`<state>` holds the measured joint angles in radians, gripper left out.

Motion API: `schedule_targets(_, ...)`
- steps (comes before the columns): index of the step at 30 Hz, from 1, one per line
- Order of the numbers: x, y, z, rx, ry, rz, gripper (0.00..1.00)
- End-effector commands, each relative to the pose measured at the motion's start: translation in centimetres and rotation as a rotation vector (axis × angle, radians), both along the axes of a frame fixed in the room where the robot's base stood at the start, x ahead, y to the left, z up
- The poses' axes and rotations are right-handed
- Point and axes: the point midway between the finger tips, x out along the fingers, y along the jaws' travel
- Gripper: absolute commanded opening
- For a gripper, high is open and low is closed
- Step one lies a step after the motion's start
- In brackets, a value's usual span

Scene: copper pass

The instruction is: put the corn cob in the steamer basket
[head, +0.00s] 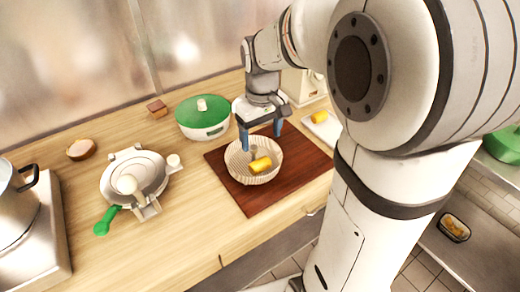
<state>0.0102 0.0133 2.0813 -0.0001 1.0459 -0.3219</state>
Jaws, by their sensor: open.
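A yellow corn cob (260,164) lies inside the pale round steamer basket (238,175), right of the basket's middle. The basket sits on a dark reddish-brown board (250,203) on the wooden counter. My gripper (262,135) points down above the back of the basket, with its blue fingers spread apart. It is open and holds nothing. A small greyish part shows inside the basket beside the cob; I cannot tell what it is. A second yellow piece (319,117) lies on a white tray at the right.
A green-lidded pot (203,115) stands behind the basket. A round white appliance with a green handle (135,177) is at the left. A steel pot (14,205) stands on a stove at far left. The front middle counter is clear.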

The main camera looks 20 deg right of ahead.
Motion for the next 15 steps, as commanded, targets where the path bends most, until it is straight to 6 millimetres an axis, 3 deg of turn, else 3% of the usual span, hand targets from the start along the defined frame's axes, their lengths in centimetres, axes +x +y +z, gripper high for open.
schedule_targets(3,0.1,0.0,1.9,0.0,-0.003,0.0,0.76)
schedule_targets(8,-0.2,0.0,3.2,0.0,-0.004,-0.003,0.76)
schedule_targets(11,-1.6,0.0,3.7,0.001,-0.028,-0.03,0.76)
schedule_targets(15,-5.7,0.0,3.8,0.005,-0.1,-0.113,0.76)
